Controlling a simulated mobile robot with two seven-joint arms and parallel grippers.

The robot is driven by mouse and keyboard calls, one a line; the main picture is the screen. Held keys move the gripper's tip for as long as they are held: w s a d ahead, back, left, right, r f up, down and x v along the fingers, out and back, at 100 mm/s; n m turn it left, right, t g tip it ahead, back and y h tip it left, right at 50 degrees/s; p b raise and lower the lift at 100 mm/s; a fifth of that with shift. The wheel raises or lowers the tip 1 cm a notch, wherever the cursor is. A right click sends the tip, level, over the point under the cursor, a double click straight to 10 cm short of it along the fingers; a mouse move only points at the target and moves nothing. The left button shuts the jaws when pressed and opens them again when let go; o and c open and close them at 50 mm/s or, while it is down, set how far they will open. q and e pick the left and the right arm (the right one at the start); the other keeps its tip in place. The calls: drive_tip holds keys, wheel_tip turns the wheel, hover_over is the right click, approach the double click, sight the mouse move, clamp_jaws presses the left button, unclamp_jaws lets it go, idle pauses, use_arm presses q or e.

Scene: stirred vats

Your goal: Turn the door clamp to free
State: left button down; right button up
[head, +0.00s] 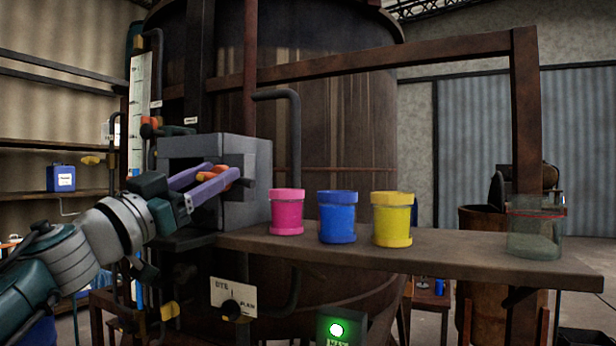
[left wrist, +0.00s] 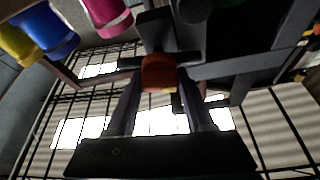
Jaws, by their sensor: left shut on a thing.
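The door clamp's orange-red handle (head: 220,169) is at the front of a grey box (head: 245,160) on the vat. My left gripper (head: 226,174), with purple fingers, reaches in from the left and is shut on that handle. In the left wrist view the handle (left wrist: 159,72) sits between the two fingertips (left wrist: 160,80), with a dark bar behind it. The fingers partly hide the clamp in the head view, so its exact angle is hard to tell. My right gripper is not in view.
A pink cup (head: 287,212), a blue cup (head: 337,217) and a yellow cup (head: 392,219) stand on a shelf (head: 460,252) right of the box. A clear container (head: 536,232) is at the shelf's right end.

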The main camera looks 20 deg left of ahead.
use_arm(q)
drive_tip(key=m+h, duration=0.1)
drive_tip(key=m, duration=0.2)
drive_tip(key=m+g+h, duration=0.1)
drive_tip(key=m, duration=0.2)
drive_tip(key=shift+m+h, duration=0.3)
drive_tip(key=shift+h, duration=0.1)
drive_tip(key=m+g, duration=0.1)
drive_tip(key=m, duration=0.2)
drive_tip(key=m+g+h, duration=0.1)
drive_tip(key=m, duration=0.1)
drive_tip(key=shift+m+h, duration=0.3)
drive_tip(key=shift+m, duration=0.1)
drive_tip(key=m+g, duration=0.2)
drive_tip(key=m, duration=0.1)
drive_tip(key=shift+d+m+p, duration=0.1)
drive_tip(key=shift+m+p, duration=0.2)
drive_tip(key=shift+m, duration=0.1)
drive_tip(key=shift+f+m+g+p, duration=0.15)
drive_tip(key=shift+m+g+p, duration=0.4)
drive_tip(key=shift+m, duration=1.05)
drive_tip(key=shift+c, duration=1.4)
unclamp_jaws()
drive_tip(key=shift+f, duration=0.1)
